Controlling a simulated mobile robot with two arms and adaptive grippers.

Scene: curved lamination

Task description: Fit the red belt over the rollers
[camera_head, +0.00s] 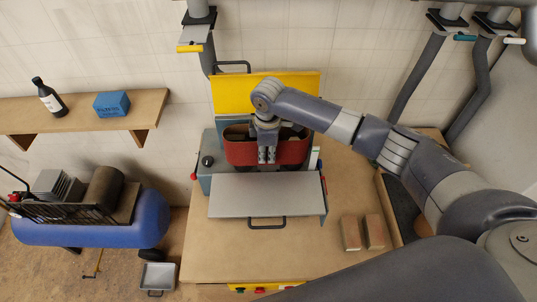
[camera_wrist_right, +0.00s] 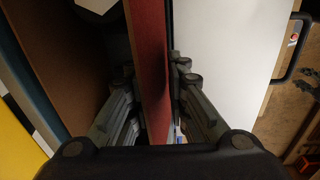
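The red belt (camera_head: 240,152) is a wide loop at the open machine (camera_head: 268,195), below its raised yellow lid (camera_head: 240,95). Its front wall faces me, and dark shapes show inside the loop. The rollers are not clearly visible, so I cannot tell whether the belt sits around them. My right gripper (camera_head: 266,156) points down at the middle of the belt's front wall. In the right wrist view, the belt's wall (camera_wrist_right: 150,60) runs between the two fingers (camera_wrist_right: 157,85), which are closed onto it from both sides. My left gripper is not in view.
A light grey panel with a black handle (camera_head: 267,226) lies in front of the belt. Two brown blocks (camera_head: 362,232) lie on the wooden table (camera_head: 215,262) at right. A shelf (camera_head: 85,118) with a bottle and blue box is at left. The front-left table is clear.

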